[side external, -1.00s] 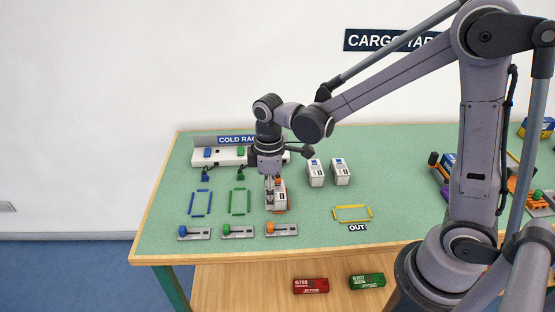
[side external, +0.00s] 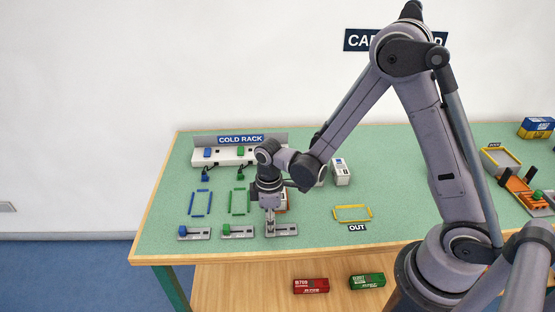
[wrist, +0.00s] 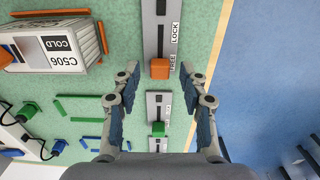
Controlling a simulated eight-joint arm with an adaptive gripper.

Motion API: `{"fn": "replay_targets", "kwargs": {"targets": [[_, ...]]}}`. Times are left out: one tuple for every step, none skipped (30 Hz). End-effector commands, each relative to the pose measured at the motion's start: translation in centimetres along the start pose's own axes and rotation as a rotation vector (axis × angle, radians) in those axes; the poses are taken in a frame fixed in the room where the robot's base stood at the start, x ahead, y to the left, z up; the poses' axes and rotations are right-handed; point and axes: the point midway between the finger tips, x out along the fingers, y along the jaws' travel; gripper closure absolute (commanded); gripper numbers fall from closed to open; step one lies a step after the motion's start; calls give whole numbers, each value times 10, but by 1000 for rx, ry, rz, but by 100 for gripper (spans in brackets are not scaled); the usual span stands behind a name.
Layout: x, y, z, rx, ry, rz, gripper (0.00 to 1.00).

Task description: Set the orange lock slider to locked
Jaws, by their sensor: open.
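The orange lock slider's knob (wrist: 160,68) shows in the wrist view at the FREE end of its grey plate (wrist: 150,30); the LOCK label is farther along the slot. In the side view the plate (side external: 284,231) lies at the table's front, and my gripper hides the knob. My gripper (side external: 270,220) points down over the left part of this plate. In the wrist view my gripper (wrist: 162,76) is open and empty, one finger on each side of the knob. I cannot tell the exact height of the fingertips above the plate.
A white container C506 COLD (wrist: 60,50) stands in the orange-outlined bay beside the slider. Green (side external: 227,231) and blue (side external: 183,231) sliders lie to the left. The yellow OUT outline (side external: 352,206) is empty. The table's front edge is close by.

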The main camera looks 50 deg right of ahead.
Motion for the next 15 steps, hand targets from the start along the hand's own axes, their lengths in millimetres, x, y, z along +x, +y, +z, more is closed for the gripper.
{"fn": "replay_targets", "kwargs": {"targets": [[2,0,0,0,0,0,57],[3,0,0,0,0,0,57],[4,0,0,0,0,0,57],[4,0,0,0,0,0,57],[4,0,0,0,0,0,57],[4,0,0,0,0,0,57],[4,0,0,0,0,0,57],[4,0,0,0,0,0,57],[4,0,0,0,0,0,57],[4,0,0,0,0,0,57],[4,0,0,0,0,0,57],[4,0,0,0,0,0,68],[4,0,0,0,0,0,77],[4,0,0,0,0,0,85],[4,0,0,0,0,0,97]]}}
